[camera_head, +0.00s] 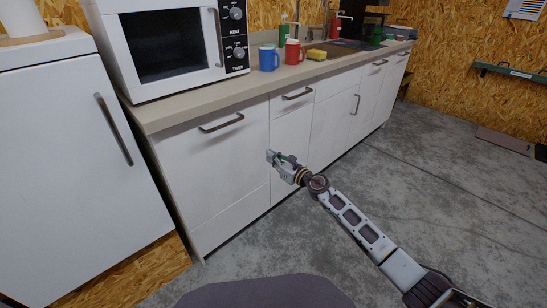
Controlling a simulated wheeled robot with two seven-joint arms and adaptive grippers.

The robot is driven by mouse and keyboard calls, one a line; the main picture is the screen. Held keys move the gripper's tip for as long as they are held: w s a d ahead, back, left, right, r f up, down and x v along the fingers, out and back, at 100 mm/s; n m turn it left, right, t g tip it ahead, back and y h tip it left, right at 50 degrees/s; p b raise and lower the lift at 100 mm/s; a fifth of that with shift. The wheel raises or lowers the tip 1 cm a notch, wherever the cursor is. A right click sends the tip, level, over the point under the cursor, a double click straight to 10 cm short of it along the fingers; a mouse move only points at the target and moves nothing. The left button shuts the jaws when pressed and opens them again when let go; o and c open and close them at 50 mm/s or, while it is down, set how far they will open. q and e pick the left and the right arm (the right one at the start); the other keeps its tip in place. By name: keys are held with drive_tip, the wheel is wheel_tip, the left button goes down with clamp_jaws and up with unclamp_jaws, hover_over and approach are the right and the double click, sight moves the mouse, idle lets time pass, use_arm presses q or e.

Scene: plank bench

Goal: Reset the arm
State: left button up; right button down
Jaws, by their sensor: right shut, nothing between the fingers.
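My right arm comes in from the lower right. Its gripper (272,156) is shut and empty, in front of the white cabinet doors below the counter. It is apart from the mugs on the counter above. I cannot tell whether its tip touches the cabinet front. My left gripper is not in view.
A white fridge (70,150) stands at the left, beside a microwave (165,45) on the counter (190,104). A blue mug (268,59), a red mug (293,52) and a yellow sponge (316,54) stand near the sink. The concrete floor (430,160) at right is mostly clear.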

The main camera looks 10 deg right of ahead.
drive_tip(key=shift+s+d, duration=0.2)
drive_tip(key=shift+s, duration=0.1)
idle(0.4)
